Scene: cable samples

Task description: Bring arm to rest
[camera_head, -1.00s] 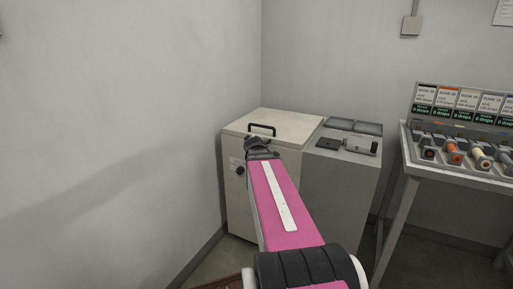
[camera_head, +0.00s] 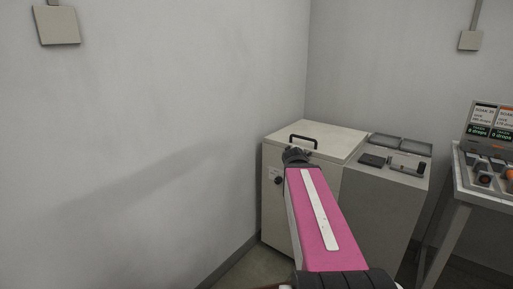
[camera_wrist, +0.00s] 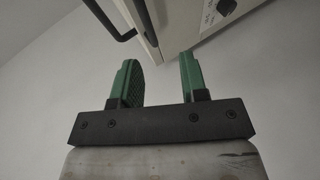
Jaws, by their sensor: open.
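My arm, pink with a white stripe, reaches up from the bottom of the head view. Its end is in front of a cream cabinet (camera_head: 318,139) with a black handle on its lid. In the wrist view my gripper (camera_wrist: 161,78) shows two green fingers set well apart with nothing between them. The cabinet's edge, a black handle (camera_wrist: 110,18) and a dark knob (camera_wrist: 227,6) show beyond the fingertips. The fingers look apart from the cabinet, though the distance is hard to judge. In the head view the fingers are hidden behind my arm.
A grey cabinet (camera_head: 385,205) stands right of the cream one, with trays and a small device (camera_head: 407,168) on top. A table (camera_head: 482,190) with labelled cable spools is at the far right. The wall (camera_head: 150,130) on the left is bare except for a box (camera_head: 57,25).

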